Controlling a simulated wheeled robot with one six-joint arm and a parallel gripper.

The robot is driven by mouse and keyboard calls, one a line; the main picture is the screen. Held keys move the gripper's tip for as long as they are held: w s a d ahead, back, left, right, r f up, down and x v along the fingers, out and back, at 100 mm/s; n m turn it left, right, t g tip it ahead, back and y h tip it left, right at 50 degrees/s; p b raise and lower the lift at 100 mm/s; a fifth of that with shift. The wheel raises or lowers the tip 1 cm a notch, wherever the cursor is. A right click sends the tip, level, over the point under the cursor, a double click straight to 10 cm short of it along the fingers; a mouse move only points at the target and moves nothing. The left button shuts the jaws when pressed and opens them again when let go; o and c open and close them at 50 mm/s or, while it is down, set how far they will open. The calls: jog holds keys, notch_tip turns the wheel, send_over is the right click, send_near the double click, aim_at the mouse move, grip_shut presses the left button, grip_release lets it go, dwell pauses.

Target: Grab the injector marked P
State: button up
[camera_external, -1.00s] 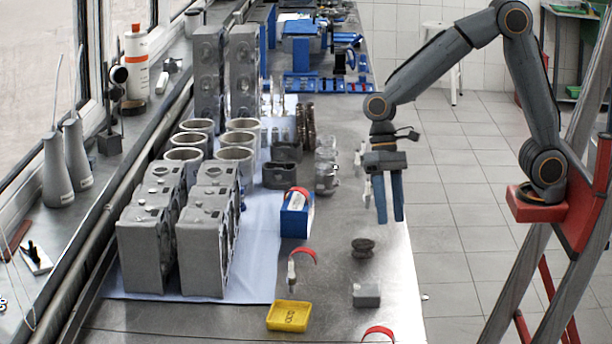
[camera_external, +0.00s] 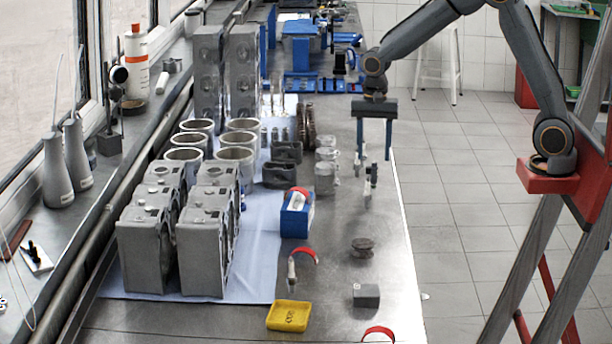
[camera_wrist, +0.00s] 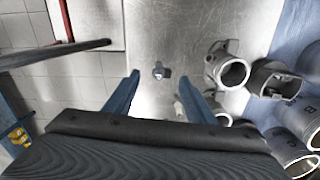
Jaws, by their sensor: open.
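My gripper (camera_external: 374,156) is open and empty, its blue fingers pointing down over the right side of the bench. A few small silver, injector-like pieces stand below and beside it; one (camera_external: 368,190) is just below the fingertips in the external view. Another pale piece (camera_wrist: 178,108) is beside the right finger, partly hidden. No letter P is readable on any of them.
Grey metal parts (camera_external: 325,178) stand left of the gripper; housings also show in the wrist view (camera_wrist: 232,72). A blue box (camera_external: 288,222), yellow tray (camera_external: 272,317) and grey block (camera_external: 366,301) lie nearer the camera. The bench's right edge is close.

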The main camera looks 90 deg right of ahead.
aim_at(373, 163)
jog(key=shift+w+d+f+p, duration=0.1)
jog(key=shift+f+p, duration=0.55)
jog(key=shift+f, duration=1.6)
jog(key=c, duration=1.2)
